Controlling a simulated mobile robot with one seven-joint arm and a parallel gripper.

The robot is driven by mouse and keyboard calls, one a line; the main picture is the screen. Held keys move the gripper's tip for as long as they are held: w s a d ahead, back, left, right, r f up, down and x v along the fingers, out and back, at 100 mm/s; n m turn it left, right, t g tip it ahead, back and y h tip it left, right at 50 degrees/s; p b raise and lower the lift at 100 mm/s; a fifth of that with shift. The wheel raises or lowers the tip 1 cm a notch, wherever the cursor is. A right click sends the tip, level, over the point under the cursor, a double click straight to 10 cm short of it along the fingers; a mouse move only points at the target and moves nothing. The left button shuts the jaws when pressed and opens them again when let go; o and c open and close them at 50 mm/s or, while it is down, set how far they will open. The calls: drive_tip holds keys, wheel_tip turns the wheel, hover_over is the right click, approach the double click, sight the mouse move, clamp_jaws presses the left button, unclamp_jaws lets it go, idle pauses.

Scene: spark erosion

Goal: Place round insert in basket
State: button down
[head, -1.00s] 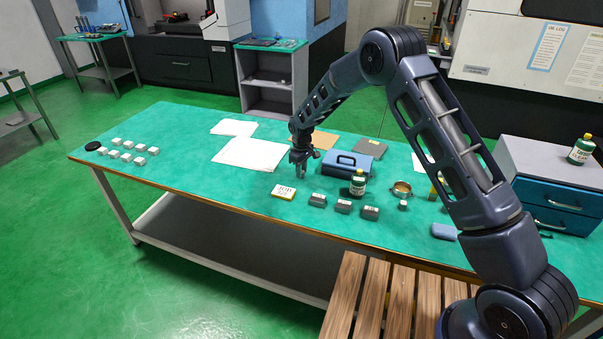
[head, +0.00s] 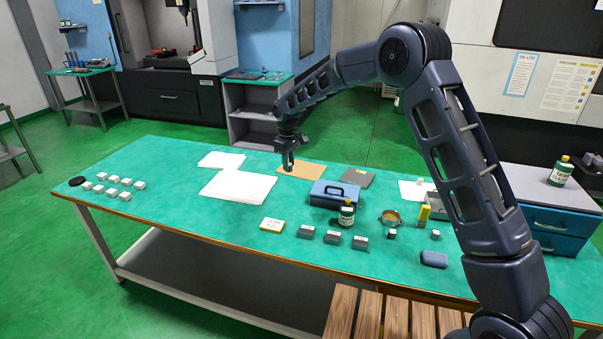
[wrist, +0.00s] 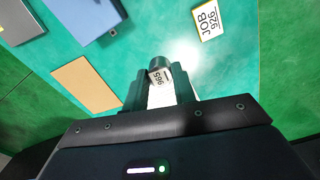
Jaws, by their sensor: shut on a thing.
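My gripper (head: 288,165) is raised above the green table, level in the picture with the brown sheet. In the wrist view my gripper (wrist: 160,92) is shut on a small grey rounded piece (wrist: 163,66) with a white number label, which looks like the round insert. Its lower part is hidden between the fingers. In the head view the held piece is too small to make out. A round brass-coloured container (head: 390,218), possibly the basket, stands on the table right of the green-labelled bottle, well to the right of my gripper.
A blue case (head: 333,195), bottle (head: 347,214), several grey blocks (head: 332,238) and a yellow-edged job card (head: 271,225) occupy the middle. White sheets (head: 238,188) lie left of them. Several white blocks (head: 112,183) sit at the far left. The table's front left is clear.

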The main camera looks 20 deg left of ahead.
drive_tip(key=shift+r, duration=0.4)
drive_tip(key=shift+w+d, duration=0.1)
drive_tip(key=shift+d, duration=0.05)
drive_tip(key=w+d+m, duration=0.3)
drive_tip(key=w+d, duration=0.5)
drive_tip(key=d, duration=0.3)
drive_tip(key=r+m, duration=0.1)
drive_tip(key=m, duration=1.3)
hover_over(442, 205)
drive_tip(key=s, duration=0.3)
drive_tip(key=f, duration=1.9)
drive_tip(key=shift+w+a+f, duration=0.1)
drive_tip(key=shift+a+f, duration=0.25)
